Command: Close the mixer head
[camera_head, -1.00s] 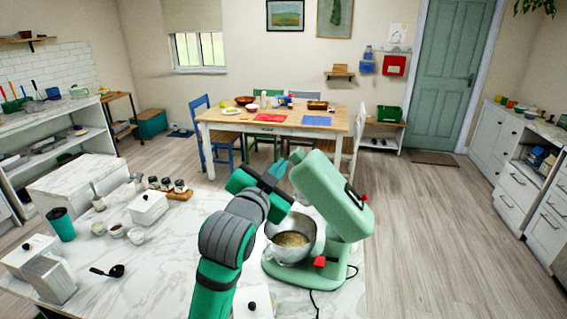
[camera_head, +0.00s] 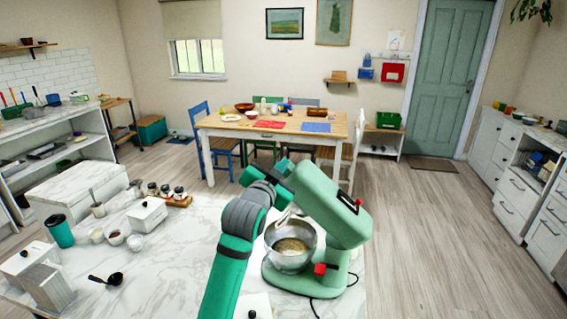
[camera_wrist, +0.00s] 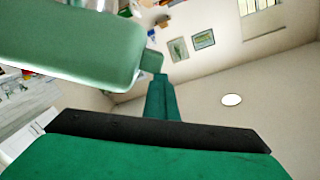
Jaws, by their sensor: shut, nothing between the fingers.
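The green stand mixer (camera_head: 310,280) stands on the marble counter. Its head (camera_head: 325,203) is tilted up, with its front end raised to the left above a metal bowl (camera_head: 290,248) holding pale contents. A red knob (camera_head: 320,268) is on the mixer's side. My gripper (camera_head: 285,167) is shut and empty at the raised front end of the head; I cannot tell whether it touches. In the wrist view, the shut fingers (camera_wrist: 161,97) extend beside the head (camera_wrist: 70,45), which fills the upper left.
The marble counter (camera_head: 185,235) carries a white lidded box (camera_head: 147,215), small cups, a black ladle (camera_head: 106,279) and a dark green tumbler (camera_head: 59,231) to the left. A dining table (camera_head: 235,125) with chairs stands behind. Floor right of the mixer is clear.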

